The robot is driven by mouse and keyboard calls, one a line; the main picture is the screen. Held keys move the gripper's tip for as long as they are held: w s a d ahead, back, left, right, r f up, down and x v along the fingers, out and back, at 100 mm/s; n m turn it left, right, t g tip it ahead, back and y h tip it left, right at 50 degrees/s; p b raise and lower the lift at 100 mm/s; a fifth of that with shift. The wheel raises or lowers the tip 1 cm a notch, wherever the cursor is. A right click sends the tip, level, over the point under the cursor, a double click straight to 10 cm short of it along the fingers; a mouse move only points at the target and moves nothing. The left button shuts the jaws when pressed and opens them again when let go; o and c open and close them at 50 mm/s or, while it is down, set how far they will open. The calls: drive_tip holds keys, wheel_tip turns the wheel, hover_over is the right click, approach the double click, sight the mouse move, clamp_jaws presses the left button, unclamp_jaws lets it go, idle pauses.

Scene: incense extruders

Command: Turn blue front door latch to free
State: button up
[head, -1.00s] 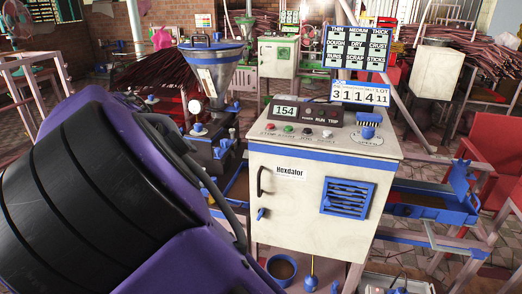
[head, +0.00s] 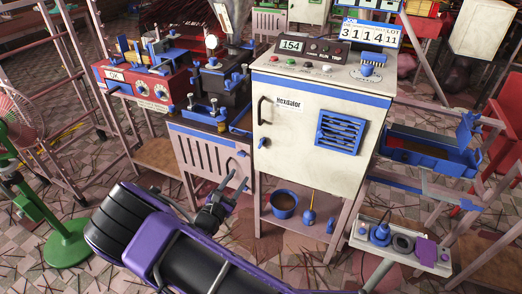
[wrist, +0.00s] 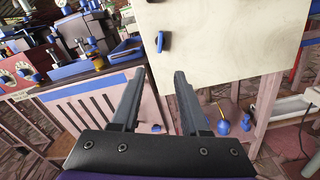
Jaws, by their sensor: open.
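The white cabinet labelled Hexdator (head: 320,165) has a closed front door with a black handle (head: 262,110). The small blue front door latch (head: 262,143) sits below the handle, near the door's left edge. It also shows in the wrist view (wrist: 160,42), looking roughly upright there, just beyond and between my fingertips. My gripper (head: 238,181) is open and empty, below and left of the latch in the head view. In the wrist view its two fingers (wrist: 160,74) point toward the latch, apart from it.
A blue vent (head: 341,134) is on the door's right. A red machine (head: 150,85) and black extruder (head: 222,85) stand left. Below the cabinet are a blue bucket (head: 283,203) and a blue-handled tool (head: 309,215).

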sight(260, 145)
drive_tip(key=b+x, duration=0.1)
drive_tip(key=x, duration=1.6)
drive_tip(key=shift+b, duration=0.3)
clamp_jaws()
